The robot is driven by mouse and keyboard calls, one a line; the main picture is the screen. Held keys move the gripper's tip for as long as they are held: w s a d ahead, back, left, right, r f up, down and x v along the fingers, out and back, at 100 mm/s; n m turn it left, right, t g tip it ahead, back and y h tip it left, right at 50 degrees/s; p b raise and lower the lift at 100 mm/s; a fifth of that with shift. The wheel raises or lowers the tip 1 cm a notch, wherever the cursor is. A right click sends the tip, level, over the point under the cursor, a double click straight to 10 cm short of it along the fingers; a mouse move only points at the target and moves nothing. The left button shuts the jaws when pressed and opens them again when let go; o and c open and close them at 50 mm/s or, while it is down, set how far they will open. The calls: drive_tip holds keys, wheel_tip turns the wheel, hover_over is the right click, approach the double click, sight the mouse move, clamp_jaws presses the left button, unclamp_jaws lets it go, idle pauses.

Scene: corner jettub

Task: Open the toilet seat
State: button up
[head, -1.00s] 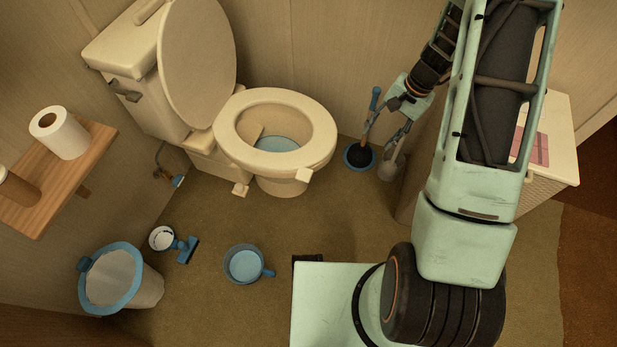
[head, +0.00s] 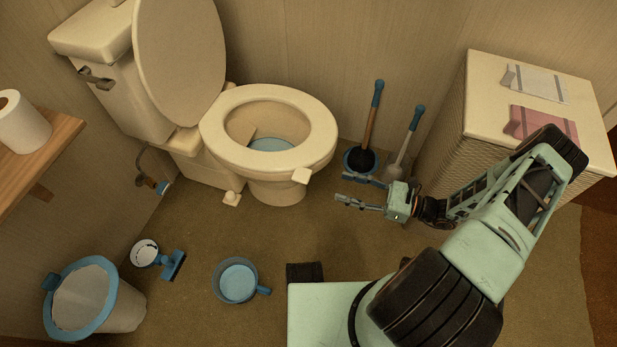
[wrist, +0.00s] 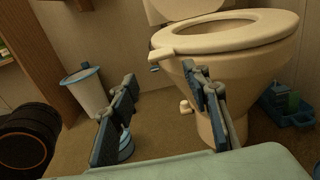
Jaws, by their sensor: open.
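The toilet (head: 277,190) stands against the back wall. Its lid (head: 182,60) is raised and leans back toward the tank. The cream ring seat (head: 318,125) lies flat, down on the bowl, with a small tab (head: 301,176) sticking out at its front. In the wrist view the seat (wrist: 270,29) is above and beyond my fingers, and its tab (wrist: 160,53) points left. My gripper (head: 350,203) is open and empty, low and to the right of the tab, apart from the seat. In the wrist view my gripper (wrist: 155,105) shows its two fingers spread wide.
A plunger (head: 370,125) and a toilet brush (head: 407,145) stand by the wall behind my gripper. A wicker cabinet (head: 455,140) is at the right.

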drive_tip(key=b+x, duration=0.2)
drive_tip(key=x, duration=0.9)
drive_tip(key=shift+w, duration=0.1)
drive_tip(key=shift+c, duration=0.4)
clamp_jaws()
